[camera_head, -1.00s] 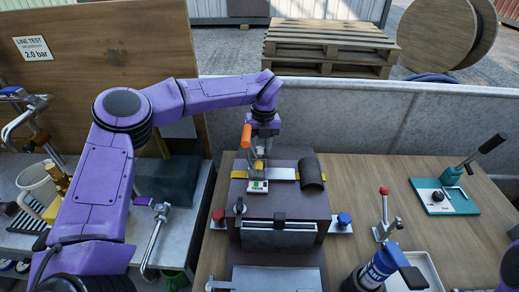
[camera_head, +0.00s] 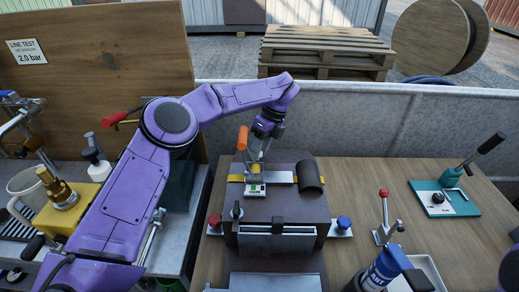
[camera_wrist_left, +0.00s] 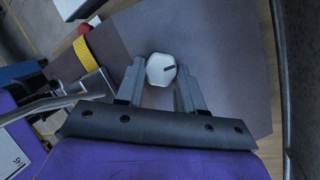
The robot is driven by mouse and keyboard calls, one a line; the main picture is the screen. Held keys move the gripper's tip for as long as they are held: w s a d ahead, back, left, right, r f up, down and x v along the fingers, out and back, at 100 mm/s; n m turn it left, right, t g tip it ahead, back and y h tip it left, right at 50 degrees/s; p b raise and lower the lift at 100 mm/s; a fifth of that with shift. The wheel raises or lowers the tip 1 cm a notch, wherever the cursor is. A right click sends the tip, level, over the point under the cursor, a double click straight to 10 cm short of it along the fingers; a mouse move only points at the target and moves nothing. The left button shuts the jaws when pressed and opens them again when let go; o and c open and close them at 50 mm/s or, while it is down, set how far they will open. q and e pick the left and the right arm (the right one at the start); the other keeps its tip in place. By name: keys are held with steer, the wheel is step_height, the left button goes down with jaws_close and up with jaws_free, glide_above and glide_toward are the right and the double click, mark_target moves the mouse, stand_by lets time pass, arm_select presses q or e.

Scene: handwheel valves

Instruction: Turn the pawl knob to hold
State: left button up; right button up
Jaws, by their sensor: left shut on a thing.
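A pale, many-sided knob (camera_wrist_left: 161,69) with a dark mark sits between the fingers of my left gripper (camera_wrist_left: 160,66) in the left wrist view. The fingers are shut on its sides. In the head view the left gripper (camera_head: 257,152) is at the back of a dark brown box (camera_head: 285,208), with the wrist tilted. The knob cannot be made out there. An orange-handled lever (camera_head: 242,138) stands just left of the gripper. A small label plate with a green window (camera_head: 256,190) is in front of it. My right gripper is not in view.
A yellow strap (camera_head: 236,178) and a dark half-round piece (camera_head: 311,176) lie on the box. Red (camera_head: 215,220) and blue (camera_head: 344,221) knobs flank it. A red-tipped lever (camera_head: 384,215) and a teal plate with lever (camera_head: 445,198) stand to the right.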

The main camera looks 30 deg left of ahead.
arm_select(q)
steer(key=shift+n, duration=0.4)
steer(key=o, duration=1)
steer(key=shift+o, duration=0.2)
